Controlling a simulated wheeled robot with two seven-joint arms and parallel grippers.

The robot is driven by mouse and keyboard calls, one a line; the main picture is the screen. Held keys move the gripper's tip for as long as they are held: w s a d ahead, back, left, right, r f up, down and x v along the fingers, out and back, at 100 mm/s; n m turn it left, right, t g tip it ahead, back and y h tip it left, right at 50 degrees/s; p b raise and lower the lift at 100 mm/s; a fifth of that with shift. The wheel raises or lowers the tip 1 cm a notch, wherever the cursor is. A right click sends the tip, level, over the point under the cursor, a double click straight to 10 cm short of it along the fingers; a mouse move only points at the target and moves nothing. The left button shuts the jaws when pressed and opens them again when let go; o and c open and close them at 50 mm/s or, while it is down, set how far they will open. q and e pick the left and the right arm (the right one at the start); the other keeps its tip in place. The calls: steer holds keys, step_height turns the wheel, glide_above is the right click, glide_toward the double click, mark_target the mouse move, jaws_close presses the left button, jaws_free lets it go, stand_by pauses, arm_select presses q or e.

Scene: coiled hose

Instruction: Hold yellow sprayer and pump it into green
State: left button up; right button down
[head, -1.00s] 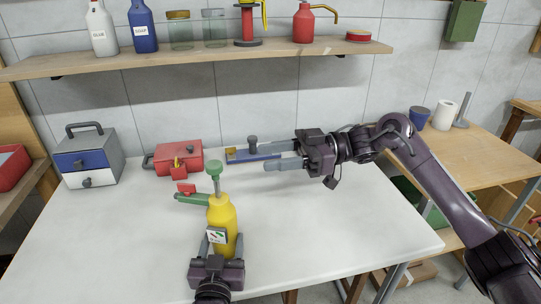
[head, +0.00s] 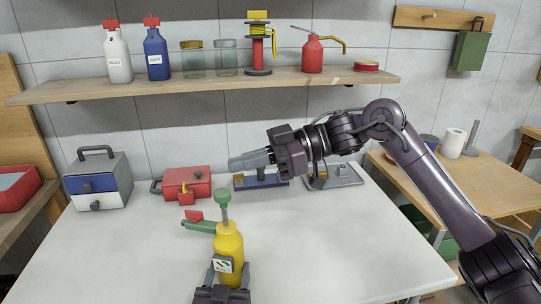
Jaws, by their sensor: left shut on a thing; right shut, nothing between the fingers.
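The yellow sprayer (head: 229,243) stands upright near the front middle of the white table, with a label on its front. Its green pump knob (head: 222,196) tops a grey rod, and a green nozzle arm (head: 200,227) with a red piece (head: 194,215) points left. My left gripper (head: 232,279) is shut on the sprayer's lower body. My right gripper (head: 250,159) is shut and empty, in the air above and right of the knob, its fingers pointing left. No separate green target is clear on the table.
A grey-blue drawer box (head: 98,181), a red case (head: 187,183) and a blue tool (head: 262,181) stand along the table's back. A grey plate (head: 334,176) lies behind my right arm. A shelf (head: 210,84) with bottles and jars hangs above. The table's right front is clear.

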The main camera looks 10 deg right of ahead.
steer(key=f, duration=0.1)
steer(key=a+f, duration=0.1)
steer(key=f, duration=0.2)
steer(key=shift+w+a+f, duration=0.1)
steer(key=shift+a+f, duration=0.1)
steer(key=shift+a, duration=0.2)
steer(key=shift+f, duration=3.05)
